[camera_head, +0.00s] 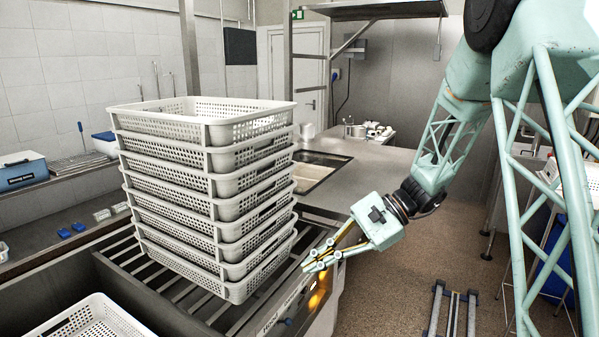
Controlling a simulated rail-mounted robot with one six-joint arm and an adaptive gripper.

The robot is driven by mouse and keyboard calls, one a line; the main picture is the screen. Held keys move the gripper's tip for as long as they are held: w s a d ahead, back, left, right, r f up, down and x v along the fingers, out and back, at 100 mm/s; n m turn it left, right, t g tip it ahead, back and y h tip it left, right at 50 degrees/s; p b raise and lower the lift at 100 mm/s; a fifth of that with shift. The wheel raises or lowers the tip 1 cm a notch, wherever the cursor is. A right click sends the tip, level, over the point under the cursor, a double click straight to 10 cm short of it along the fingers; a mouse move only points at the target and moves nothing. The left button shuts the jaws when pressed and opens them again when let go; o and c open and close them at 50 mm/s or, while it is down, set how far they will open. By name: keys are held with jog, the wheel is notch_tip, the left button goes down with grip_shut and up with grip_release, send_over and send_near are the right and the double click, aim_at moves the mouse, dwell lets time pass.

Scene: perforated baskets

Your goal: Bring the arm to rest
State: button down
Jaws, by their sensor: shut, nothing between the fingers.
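My gripper (312,262) is in the middle of the camera_head view, at the end of my mint-green arm. Its fingers are shut and empty, and they point down and to the left. It is just right of a stack of white perforated baskets (231,186), apart from it. The arm comes down from the upper right and is bent at the elbow. The stack stands upright on a slatted metal rack (180,290). The gripper appears over or near the rack's right edge; its exact height cannot be told.
Another white basket (52,332) shows at the lower left. A counter with a sink (318,172) lies behind the stack. A blue box (22,170) sits on the left shelf. A metal floor frame (452,312) stands at the lower right. Brown floor right of the gripper is open.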

jog(key=s+d+r+n+t+h, duration=0.2)
jog(key=s+d+r, duration=0.3)
jog(key=s, duration=0.8)
jog(key=s+d+r+n+t+h, duration=0.2)
jog(key=s+d+r+n+h, duration=0.2)
jog(key=s, duration=0.9)
jog(key=s+d+r+n+t+h, duration=0.1)
jog(key=s+d+r+n+h, duration=0.2)
jog(key=s, duration=1)
jog(key=shift+d+r+n+t+h, duration=0.35)
jog(key=shift+d+r+h, duration=0.65)
jog(key=shift+d+r, duration=1.65)
